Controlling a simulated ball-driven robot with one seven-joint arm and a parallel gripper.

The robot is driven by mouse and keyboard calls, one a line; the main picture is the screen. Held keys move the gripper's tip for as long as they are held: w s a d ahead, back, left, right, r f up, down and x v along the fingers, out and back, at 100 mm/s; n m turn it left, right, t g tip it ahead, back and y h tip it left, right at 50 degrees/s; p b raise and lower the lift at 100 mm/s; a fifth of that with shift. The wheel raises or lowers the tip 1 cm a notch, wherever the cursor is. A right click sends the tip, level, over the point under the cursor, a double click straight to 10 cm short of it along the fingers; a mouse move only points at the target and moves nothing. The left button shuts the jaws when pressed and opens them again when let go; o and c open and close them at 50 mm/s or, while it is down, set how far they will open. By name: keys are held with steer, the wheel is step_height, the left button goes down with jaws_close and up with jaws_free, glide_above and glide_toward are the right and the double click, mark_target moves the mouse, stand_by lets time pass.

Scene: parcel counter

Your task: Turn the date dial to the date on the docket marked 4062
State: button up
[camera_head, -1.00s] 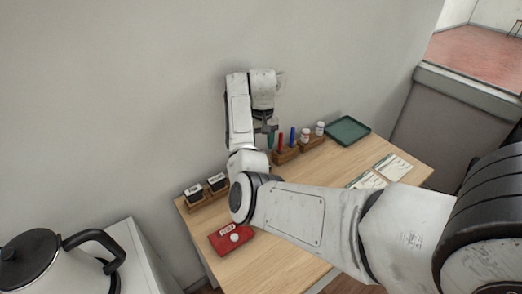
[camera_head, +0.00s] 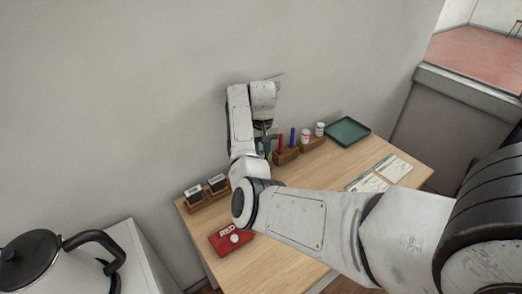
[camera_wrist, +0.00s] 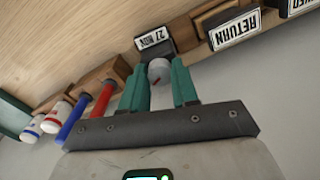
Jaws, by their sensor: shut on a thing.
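The date stamp (camera_wrist: 154,41) stands at the upper middle of the wrist view, its date label upside down and seeming to read 27 NOV. Its grey round dial (camera_wrist: 159,72), with a small red mark, sits between the green fingers of my gripper (camera_wrist: 158,67), which is shut on it. In the head view my gripper (camera_head: 265,143) is low at the back of the counter, and the arm hides the date stamp. Two dockets, one nearer (camera_head: 367,182) and one farther (camera_head: 393,167), lie at the counter's right; their print is too small to read.
Stamps, one marked RETURN (camera_wrist: 235,28), stand in a wooden holder beside the date stamp. Red (camera_wrist: 103,98) and blue (camera_wrist: 75,123) sticks and white bottles (camera_head: 305,136) stand on the other side. A green tray (camera_head: 347,131) and a red RED box (camera_head: 231,241) lie on the counter.

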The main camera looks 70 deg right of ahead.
jaws_close()
steer(key=shift+r+m+p, duration=0.25)
steer(key=shift+m+p, duration=0.65)
steer(key=shift+f+m+p, duration=0.2)
steer(key=shift+m+p, duration=0.3)
steer(key=shift+m, duration=0.8)
steer(key=o, duration=0.7)
jaws_free()
steer(key=shift+o, duration=0.2)
step_height(320, 180, up, 11)
steer(key=shift+f, duration=0.15)
steer(key=shift+s, duration=0.1)
